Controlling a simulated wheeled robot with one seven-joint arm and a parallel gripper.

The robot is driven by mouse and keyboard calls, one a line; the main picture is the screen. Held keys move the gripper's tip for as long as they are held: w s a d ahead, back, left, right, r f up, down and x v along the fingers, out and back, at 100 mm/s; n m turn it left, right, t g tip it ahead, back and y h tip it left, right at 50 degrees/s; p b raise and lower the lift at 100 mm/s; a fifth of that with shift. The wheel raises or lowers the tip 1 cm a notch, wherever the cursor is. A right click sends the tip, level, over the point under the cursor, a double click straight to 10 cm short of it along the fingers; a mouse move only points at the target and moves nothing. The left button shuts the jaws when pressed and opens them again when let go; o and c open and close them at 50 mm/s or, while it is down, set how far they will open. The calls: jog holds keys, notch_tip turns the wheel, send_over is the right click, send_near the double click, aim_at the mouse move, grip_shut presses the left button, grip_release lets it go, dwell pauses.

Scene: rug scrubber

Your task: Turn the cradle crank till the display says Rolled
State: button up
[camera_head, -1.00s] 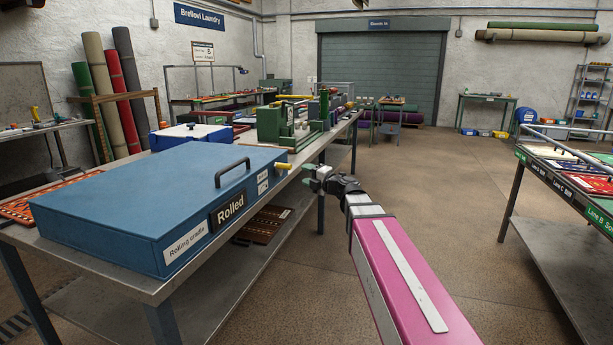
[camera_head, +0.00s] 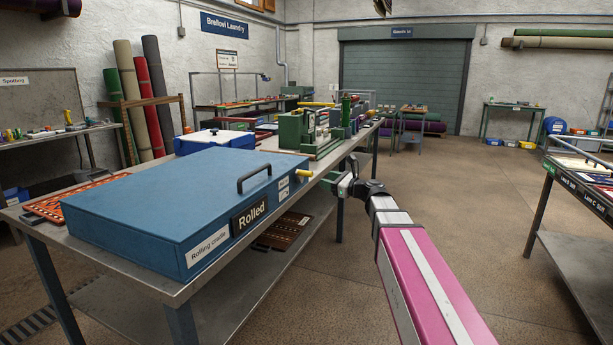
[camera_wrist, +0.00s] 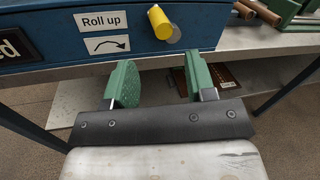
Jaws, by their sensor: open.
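The blue rolling cradle (camera_head: 180,205) sits on a metal bench. Its black display (camera_head: 249,214) reads "Rolled". The yellow crank knob (camera_head: 304,173) sticks out of the cradle's right end; in the wrist view the knob (camera_wrist: 160,22) is beside a "Roll up" label (camera_wrist: 101,20) with a curved arrow under it. My gripper (camera_head: 345,180) is open and empty, just right of the crank. In the wrist view its two green pads (camera_wrist: 157,84) stand apart below the knob, not touching it.
The metal bench (camera_head: 225,262) runs away behind the cradle and carries a green machine (camera_head: 295,132). A rug-like mat (camera_head: 283,232) lies on the shelf below. Another table (camera_head: 575,235) stands at the right. The floor (camera_head: 460,190) between is clear.

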aim_at(299, 173)
jog(key=w+a+n+g, duration=0.1)
jog(key=w+a+n, duration=0.1)
jog(key=n, duration=0.7)
jog(key=w+a+n+g+y, duration=0.1)
jog(key=a+n, duration=0.3)
jog(key=n, duration=0.5)
jog(key=w+a+n+g, duration=0.1)
jog(key=w+a+n, duration=0.1)
jog(key=n, duration=0.8)
jog(key=shift+w+a+r+g+y, duration=0.1)
jog(key=shift+w+a+g+y, duration=0.2)
jog(key=shift+w+a+g, duration=0.1)
